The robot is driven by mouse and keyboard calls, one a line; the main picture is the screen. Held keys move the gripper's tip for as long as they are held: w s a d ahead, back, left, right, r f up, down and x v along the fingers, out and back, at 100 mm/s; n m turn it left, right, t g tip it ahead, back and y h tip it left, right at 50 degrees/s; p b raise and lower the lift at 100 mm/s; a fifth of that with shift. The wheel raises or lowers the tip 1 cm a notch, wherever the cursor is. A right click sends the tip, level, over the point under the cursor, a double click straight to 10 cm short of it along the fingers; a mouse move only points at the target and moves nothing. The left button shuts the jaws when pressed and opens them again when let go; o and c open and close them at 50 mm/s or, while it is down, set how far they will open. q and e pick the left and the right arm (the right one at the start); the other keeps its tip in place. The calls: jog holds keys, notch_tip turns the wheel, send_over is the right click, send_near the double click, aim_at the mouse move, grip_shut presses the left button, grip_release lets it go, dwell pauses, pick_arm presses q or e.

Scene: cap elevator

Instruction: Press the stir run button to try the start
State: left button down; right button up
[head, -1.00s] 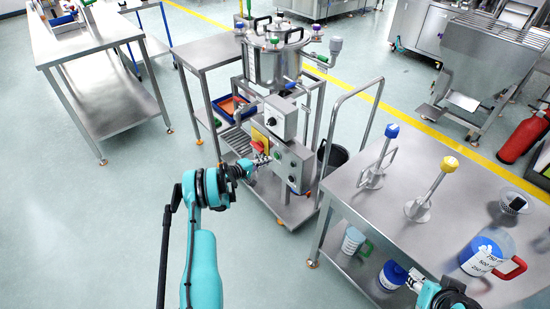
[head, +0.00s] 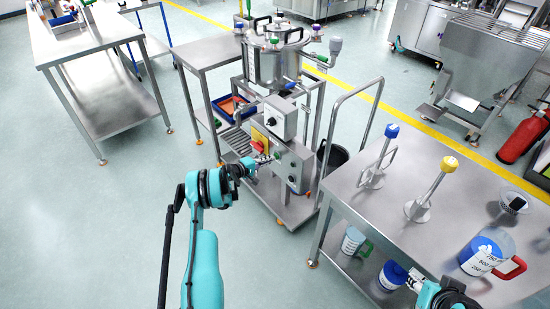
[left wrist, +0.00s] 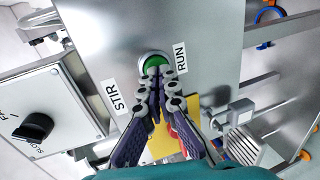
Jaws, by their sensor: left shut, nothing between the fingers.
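The green stir run button (left wrist: 154,63) sits in a metal ring on a steel panel between the labels STIR (left wrist: 116,98) and RUN (left wrist: 180,57) in the left wrist view. My left gripper (left wrist: 159,76) is shut and empty, its fingertips over the lower part of the button. I cannot tell whether they touch it. In the head view my left gripper (head: 264,158) is at the control box (head: 294,164) of the steel vessel stand and hides the button. My right gripper (head: 415,279) is partly visible at lower right, by the steel table; its jaws are unclear.
A yellow plate (left wrist: 162,144) with a red part lies beside the fingers. A box with a black knob (left wrist: 33,127) is at left in the wrist view. The steel table (head: 345,189) holds tools and a jug (head: 486,253). Floor left of the stand is clear.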

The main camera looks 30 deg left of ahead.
dwell(0.7)
pick_arm(q)
jog(key=shift+w+d, duration=0.15)
jog(key=shift+w, duration=0.1)
dwell(0.4)
